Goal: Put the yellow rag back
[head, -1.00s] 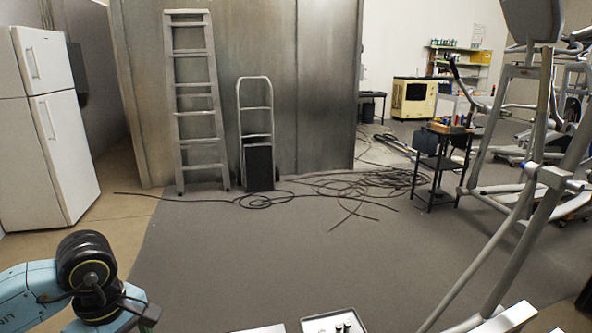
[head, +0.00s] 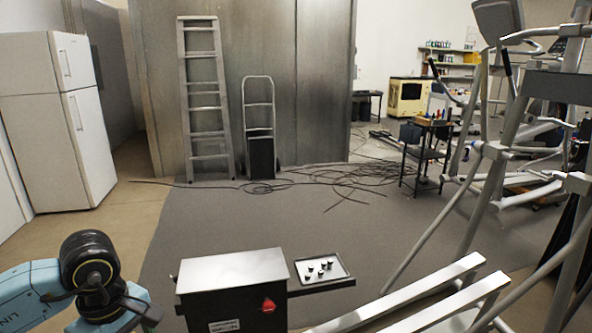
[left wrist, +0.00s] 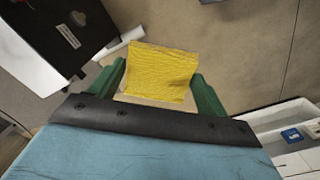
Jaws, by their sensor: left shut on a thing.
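The yellow rag (left wrist: 160,72) shows in the left wrist view, a flat, textured cloth between the two green fingers of my left gripper (left wrist: 162,90). My left gripper is shut on it, and the rag sticks out beyond the fingertips, above the floor. In the head view my left arm shows at the bottom left, but its gripper and the rag are out of the picture. My right gripper is not in either view.
A black cabinet with a grey top (head: 232,268) stands in front, with a side tray (head: 322,268) of small black parts. A white bin (left wrist: 290,125) holds a blue item. An exercise machine (head: 500,150) fills the right. Cables (head: 345,178) lie on the grey floor.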

